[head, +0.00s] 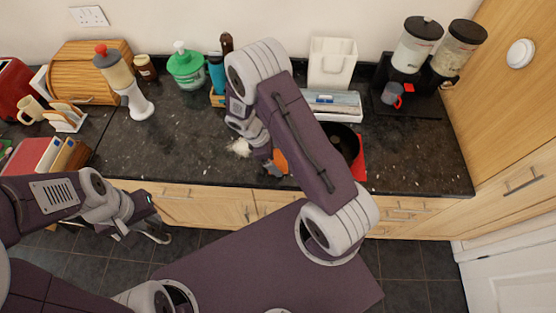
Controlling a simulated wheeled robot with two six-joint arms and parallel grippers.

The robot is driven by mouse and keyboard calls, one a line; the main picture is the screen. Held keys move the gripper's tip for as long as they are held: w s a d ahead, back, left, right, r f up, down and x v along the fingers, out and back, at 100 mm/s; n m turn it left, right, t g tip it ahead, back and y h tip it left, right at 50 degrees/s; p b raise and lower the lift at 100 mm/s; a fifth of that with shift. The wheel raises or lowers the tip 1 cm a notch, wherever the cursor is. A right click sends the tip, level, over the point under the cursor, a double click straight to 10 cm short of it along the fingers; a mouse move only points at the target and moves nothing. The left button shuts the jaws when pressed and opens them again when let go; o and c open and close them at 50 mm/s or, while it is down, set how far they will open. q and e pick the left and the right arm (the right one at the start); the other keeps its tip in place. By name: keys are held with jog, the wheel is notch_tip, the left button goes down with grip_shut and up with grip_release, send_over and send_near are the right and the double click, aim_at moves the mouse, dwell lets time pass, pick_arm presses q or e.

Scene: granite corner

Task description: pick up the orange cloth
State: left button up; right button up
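A small patch of orange (280,161), which looks like the orange cloth, shows on the dark counter near its front edge. Most of it is hidden behind my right arm, so its shape and extent cannot be told. My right gripper (270,166) points down at the counter right beside the orange patch, overlapping it in the picture. Its fingers are mostly hidden, and I cannot tell whether it is open or touching the cloth. My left gripper (144,235) hangs in front of the cupboards, below counter height, with its fingers apart and nothing between them.
A dark pan (345,143) sits on a red mat (361,168) to the right. Counter space at left centre is clear.

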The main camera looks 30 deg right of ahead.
aim_at(276, 159)
jog(key=shift+c, duration=1.1)
jog(key=shift+r, duration=0.15)
jog(key=shift+w+r, duration=0.1)
jog(key=shift+r, duration=0.2)
notch_tip(276, 159, up, 3)
jog(key=shift+f+b, duration=0.1)
jog(key=shift+b, duration=0.3)
jog(key=s+d+r, duration=0.1)
jog(key=s+r, duration=0.1)
jog(key=s, duration=0.1)
jog(key=s+d+r+b, duration=0.1)
jog(key=s+r, duration=0.2)
jog(key=s, duration=0.1)
jog(key=s+d+r, duration=0.1)
jog(key=s+r, duration=0.1)
jog(key=s, duration=0.2)
jog(key=shift+s+r, duration=0.2)
jog(key=shift+s, duration=0.05)
